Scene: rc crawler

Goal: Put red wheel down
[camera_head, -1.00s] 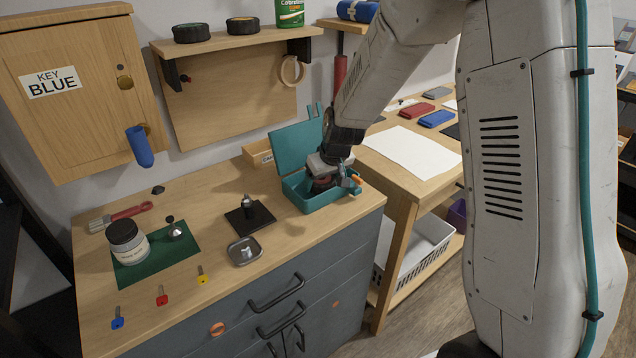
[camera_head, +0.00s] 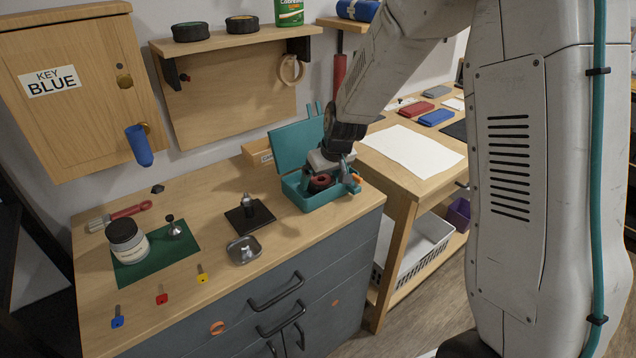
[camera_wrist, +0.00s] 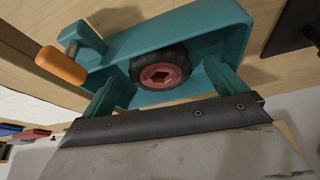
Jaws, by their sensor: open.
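The red wheel (camera_wrist: 160,73), a black tyre with a red hub, lies flat inside the teal box (camera_wrist: 214,30). In the head view the wheel (camera_head: 320,182) shows in the box below my gripper (camera_head: 327,172). In the wrist view the two teal fingers of my gripper (camera_wrist: 168,92) are spread apart, one on each side of the wheel and apart from it. My gripper is open and empty. The box's teal lid (camera_head: 293,145) stands raised at the back.
An orange-tipped part (camera_wrist: 62,66) sticks out at the box's side. A black stand (camera_head: 249,215), a small metal tray (camera_head: 244,250) and a green mat (camera_head: 160,262) with a jar (camera_head: 127,243) lie to the left. Several keys lie near the front edge.

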